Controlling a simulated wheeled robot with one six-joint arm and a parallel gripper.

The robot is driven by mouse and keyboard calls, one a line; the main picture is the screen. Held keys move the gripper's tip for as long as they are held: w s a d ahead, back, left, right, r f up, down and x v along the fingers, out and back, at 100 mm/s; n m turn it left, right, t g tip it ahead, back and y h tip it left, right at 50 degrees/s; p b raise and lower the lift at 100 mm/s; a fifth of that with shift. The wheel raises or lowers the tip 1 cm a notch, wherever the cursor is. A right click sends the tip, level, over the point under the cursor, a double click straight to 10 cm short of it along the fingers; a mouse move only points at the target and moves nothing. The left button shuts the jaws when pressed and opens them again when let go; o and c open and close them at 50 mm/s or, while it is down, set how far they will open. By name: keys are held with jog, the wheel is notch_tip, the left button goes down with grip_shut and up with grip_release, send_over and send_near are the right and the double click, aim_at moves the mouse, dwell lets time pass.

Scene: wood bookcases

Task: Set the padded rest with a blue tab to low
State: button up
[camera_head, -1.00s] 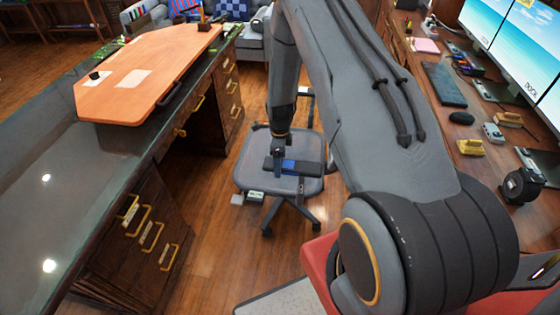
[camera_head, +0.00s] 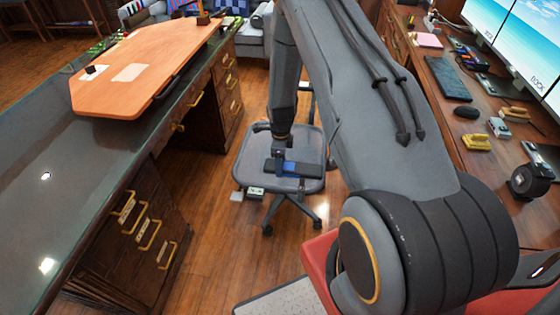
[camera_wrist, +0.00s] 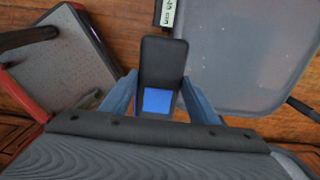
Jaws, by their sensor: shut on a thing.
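The padded rest (camera_wrist: 164,62) is a dark, rounded armrest pad on the grey office chair, with a bright blue tab (camera_wrist: 157,100) at its near end. In the head view the padded rest (camera_head: 303,169) stands over the chair seat (camera_head: 303,186), and its blue tab shows too (camera_head: 285,166). My gripper (camera_wrist: 160,97) has one finger on each side of the pad's near end and is shut on it. In the head view my gripper (camera_head: 279,156) comes down onto the rest from above. The post under the pad is hidden.
A small white label (camera_wrist: 168,13) sits by the seat edge; its text is too small to read surely. A desk with drawers (camera_head: 150,215) stands left, and a desk with monitors (camera_head: 500,150) right. A grey-topped, red-edged thing (camera_wrist: 65,60) lies left in the wrist view.

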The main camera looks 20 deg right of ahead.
jog(key=shift+f+b, duration=0.65)
jog(key=shift+f, duration=0.65)
jog(key=o, duration=1.5)
jog(key=shift+r+b, duration=0.9)
jog(key=shift+r, duration=3)
